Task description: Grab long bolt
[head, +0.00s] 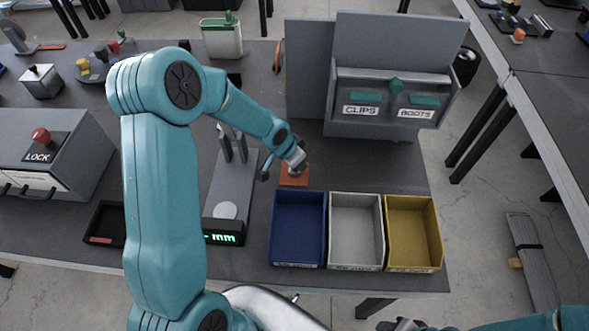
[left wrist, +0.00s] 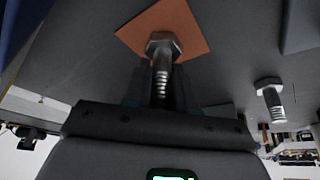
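A silver hex bolt (left wrist: 162,62) shows in the left wrist view. Its wide head is over an orange square pad (left wrist: 188,22), and its threaded shank points toward my wrist camera. My left gripper (left wrist: 160,90) has its dark fingers on both sides of the shank; I cannot tell whether they touch it. In the head view my left gripper (head: 292,165) is low over the orange pad (head: 293,181), and the bolt is mostly hidden. A second bolt (left wrist: 270,98) stands apart at the right in the wrist view. My right gripper (head: 400,325) is cut off at the bottom edge.
Blue (head: 298,263), grey (head: 356,264) and yellow (head: 413,265) bins stand in a row in front of the pad. A digital gauge (head: 224,233) is left of them. A board with CLIPS and BOOTS holders (head: 390,100) stands behind. A LOCK box (head: 38,155) is at left.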

